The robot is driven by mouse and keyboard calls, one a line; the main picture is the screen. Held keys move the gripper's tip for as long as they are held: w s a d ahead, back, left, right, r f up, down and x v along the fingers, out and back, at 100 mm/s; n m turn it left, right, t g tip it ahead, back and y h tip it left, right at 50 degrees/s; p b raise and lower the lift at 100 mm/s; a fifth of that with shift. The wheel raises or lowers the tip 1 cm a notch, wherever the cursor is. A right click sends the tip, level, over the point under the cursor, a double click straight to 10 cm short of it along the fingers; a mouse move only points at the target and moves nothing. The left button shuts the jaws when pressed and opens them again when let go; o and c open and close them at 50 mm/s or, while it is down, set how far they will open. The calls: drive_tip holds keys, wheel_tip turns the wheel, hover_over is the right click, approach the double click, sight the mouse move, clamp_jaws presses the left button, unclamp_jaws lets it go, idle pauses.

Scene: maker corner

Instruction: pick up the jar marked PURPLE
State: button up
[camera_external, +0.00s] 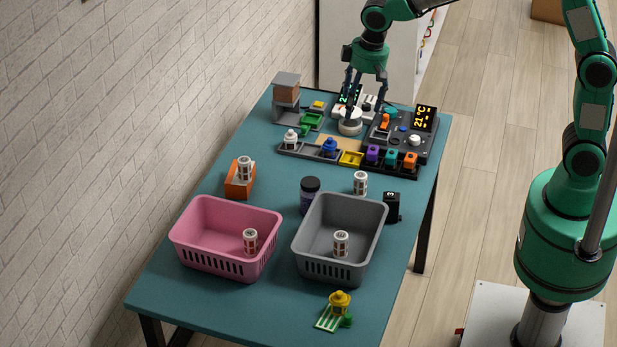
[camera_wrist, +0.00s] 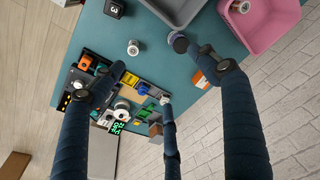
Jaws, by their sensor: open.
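A dark purple jar with a dark lid (camera_external: 310,195) stands upright on the teal table, between the pink and grey baskets at their far ends. Its marking is too small to read. It also shows in the wrist view (camera_wrist: 178,42), at the upper middle near one finger's tip. My gripper (camera_external: 364,108) is open and empty, fingers pointing down, above the workbench clutter at the table's far end. It is well beyond the jar. In the wrist view my spread fingers (camera_wrist: 163,75) frame the parts tray.
The pink basket (camera_external: 202,255) and grey basket (camera_external: 308,252) each hold a white labelled canister. Another canister (camera_external: 360,183) and a black block (camera_external: 392,206) stand right of the jar. An orange block (camera_external: 238,188) bears a canister at left. A parts tray (camera_external: 296,152) lies beyond.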

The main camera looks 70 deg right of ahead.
drive_tip(key=w+a+f+g, duration=0.1)
drive_tip(key=w+f, duration=0.6)
drive_tip(key=f, duration=0.2)
drive_tip(key=m+g, duration=0.1)
hover_over(311, 182)
wheel_tip(311, 182, down, 11)
drive_tip(key=shift+f, duration=0.55)
drive_tip(key=shift+f+b, duration=0.55)
drive_tip(key=shift+f, duration=3.7)
drive_tip(key=shift+w+f+b, duration=0.1)
drive_tip(key=shift+f+b, duration=0.7)
drive_tip(key=shift+f, duration=1.8)
drive_tip(key=shift+c, duration=0.3)
